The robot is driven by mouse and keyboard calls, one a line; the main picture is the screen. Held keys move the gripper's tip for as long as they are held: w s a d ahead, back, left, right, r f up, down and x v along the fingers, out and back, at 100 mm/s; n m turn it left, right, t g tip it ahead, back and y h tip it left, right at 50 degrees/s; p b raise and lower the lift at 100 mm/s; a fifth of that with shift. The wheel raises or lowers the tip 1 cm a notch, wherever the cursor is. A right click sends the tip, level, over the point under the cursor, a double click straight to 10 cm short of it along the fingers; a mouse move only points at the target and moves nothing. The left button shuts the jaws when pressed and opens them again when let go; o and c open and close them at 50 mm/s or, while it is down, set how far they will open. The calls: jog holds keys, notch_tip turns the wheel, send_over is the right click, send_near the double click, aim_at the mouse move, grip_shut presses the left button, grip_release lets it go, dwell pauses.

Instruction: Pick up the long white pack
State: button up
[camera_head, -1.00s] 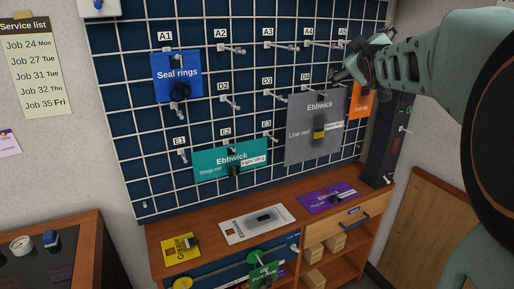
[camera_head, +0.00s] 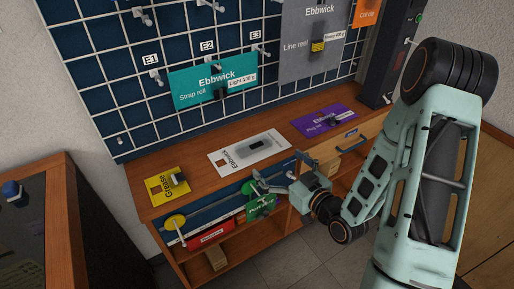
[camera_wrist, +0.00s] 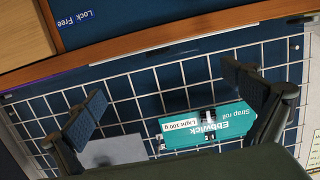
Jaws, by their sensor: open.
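The long white pack (camera_head: 230,157) lies flat on the wooden counter, below the pegboard, with a dark item in its middle. My gripper (camera_head: 281,174) is in front of the counter's front edge, to the lower right of the white pack and apart from it. In the wrist view my gripper (camera_wrist: 163,88) shows two dark fingers spread wide with nothing between them.
On the counter, a yellow Grease pack (camera_head: 157,190) lies left and a purple pack (camera_head: 313,124) right. A teal Strap roll pack (camera_head: 187,90) and a grey Line reel pack (camera_head: 297,55) hang on the pegboard. Green (camera_head: 258,212) and red (camera_head: 206,236) items sit below the counter.

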aim_at(258, 148)
jog(key=b+x, duration=0.2)
jog(key=b, duration=0.5)
jog(key=shift+f, duration=0.15)
jog(key=b, duration=0.4)
jog(key=shift+w+a+f, duration=0.1)
jog(key=shift+w+a, duration=0.1)
jog(key=shift+a, duration=0.1)
jog(key=shift+w+a+b, duration=0.15)
jog(key=shift+b, duration=0.3)
jog(key=shift+x, duration=1.2)
jog(key=b+x, duration=0.1)
jog(key=x, duration=0.4)
jog(key=shift+a+b, duration=0.2)
jog(key=shift+b, duration=0.1)
jog(key=c, duration=1.1)
